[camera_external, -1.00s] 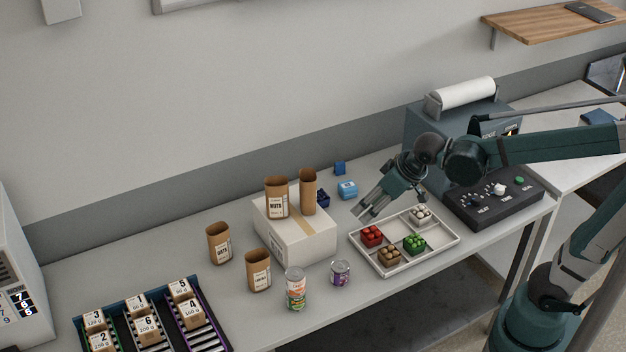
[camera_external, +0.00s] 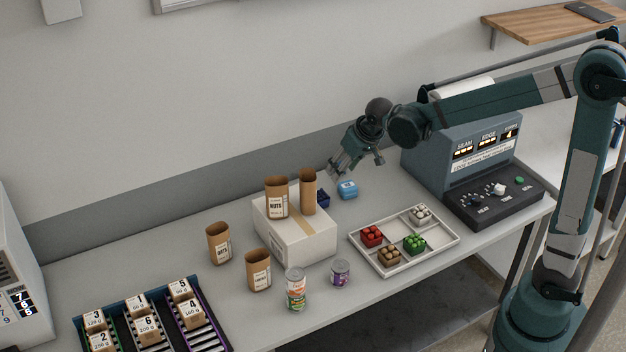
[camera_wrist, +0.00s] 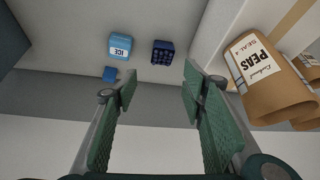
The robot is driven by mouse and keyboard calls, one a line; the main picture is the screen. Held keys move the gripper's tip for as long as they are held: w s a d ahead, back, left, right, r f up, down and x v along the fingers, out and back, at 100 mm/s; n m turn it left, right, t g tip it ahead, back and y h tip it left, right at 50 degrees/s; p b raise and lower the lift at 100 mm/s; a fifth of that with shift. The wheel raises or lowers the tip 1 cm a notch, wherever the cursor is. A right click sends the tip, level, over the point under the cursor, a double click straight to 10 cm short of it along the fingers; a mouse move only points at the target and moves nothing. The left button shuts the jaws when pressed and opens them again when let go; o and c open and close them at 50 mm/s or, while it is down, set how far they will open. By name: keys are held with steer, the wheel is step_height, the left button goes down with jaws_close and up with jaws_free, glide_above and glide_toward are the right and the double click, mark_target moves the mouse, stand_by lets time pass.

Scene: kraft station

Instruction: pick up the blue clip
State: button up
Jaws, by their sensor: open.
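A small plain blue piece (camera_wrist: 110,74), which looks like the blue clip, lies on the table near the wall, beyond my left fingertip in the wrist view. In the external view my gripper (camera_external: 341,172) hangs over the back of the table and hides it. My gripper's fingers are apart with nothing between them in the wrist view (camera_wrist: 160,82). The clip is outside the gap, to the left.
A light blue ICE box (camera_external: 348,190) and a dark blue studded box (camera_wrist: 162,52) stand close to the clip. A white carton (camera_external: 300,236) bears brown bags. A sectioned tray (camera_external: 383,268) lies to the right. The wall (camera_external: 250,180) is close behind.

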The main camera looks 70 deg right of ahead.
steer(key=w+d+f+m+g+p, duration=0.1)
steer(key=w+d+f+m+p, duration=0.2)
steer(key=d, duration=0.8)
steer(key=p, duration=0.2)
glide_above(340, 163)
steer(key=s+a, duration=0.2)
step_height(340, 163, down, 8)
steer(key=shift+w+r+m+g+h, duration=0.15)
steer(key=shift+m+g+h, duration=0.25)
steer(key=shift+a, duration=0.1)
steer(key=shift+x, duration=1.3)
steer(key=shift+x, duration=2.6)
steer(key=c, duration=0.8)
